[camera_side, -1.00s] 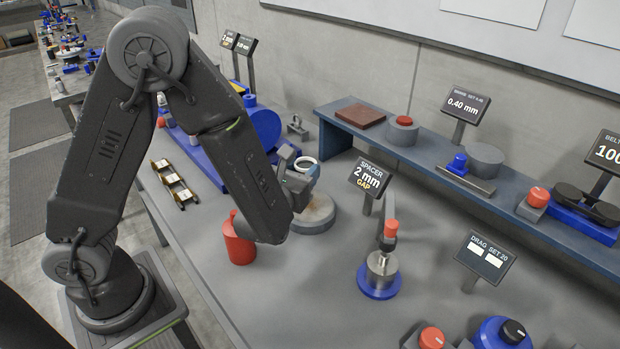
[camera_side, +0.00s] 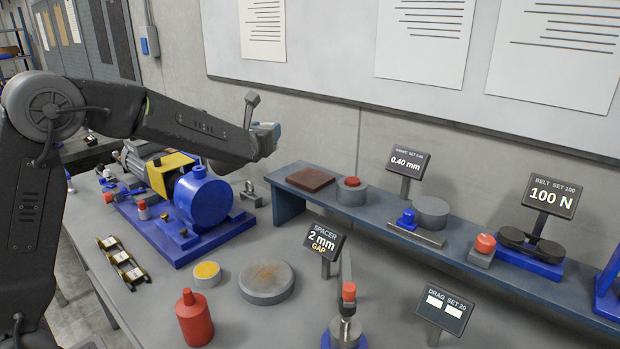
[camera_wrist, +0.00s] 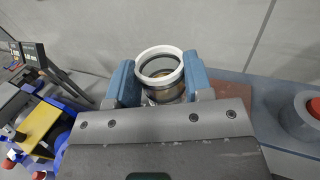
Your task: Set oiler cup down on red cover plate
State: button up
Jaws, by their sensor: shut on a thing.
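My gripper (camera_side: 267,136) is raised in the side view, left of and above the shelf. In the wrist view, its two blue fingers are shut on the oiler cup (camera_wrist: 160,64), a round metallic cup with a white rim and an open top. The cup cannot be made out clearly in the side view. The red cover plate (camera_side: 311,179) is a flat brownish-red square at the left end of the blue shelf, with nothing on it. Part of the plate (camera_wrist: 233,89) shows in the wrist view, beyond the right finger. The cup is apart from it.
A grey cylinder with a red top (camera_side: 351,191) stands just right of the plate. A sign reading 0.40 mm (camera_side: 408,161) rises behind the shelf. A blue motor unit (camera_side: 204,199) stands below my arm. A grey round disc (camera_side: 266,282) lies on the bench.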

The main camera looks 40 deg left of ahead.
jog(key=a+r, duration=0.2)
jog(key=shift+w+r, duration=0.35)
jog(key=shift+w+d, duration=0.1)
jog(key=shift+w, duration=0.1)
jog(key=w+d+f, duration=0.2)
jog(key=d, duration=0.1)
jog(key=w+d+f, duration=0.2)
jog(key=d, duration=0.1)
jog(key=w+d+f, duration=0.2)
jog(key=d, duration=0.1)
jog(key=shift+w+f, duration=0.1)
jog(key=shift+f, duration=0.15)
jog(key=shift+w+d+f, duration=0.1)
jog(key=shift+f, duration=1.95)
jog(key=shift+f, duration=0.1)
jog(key=o, duration=1.2)
jog(key=shift+f, duration=0.1)
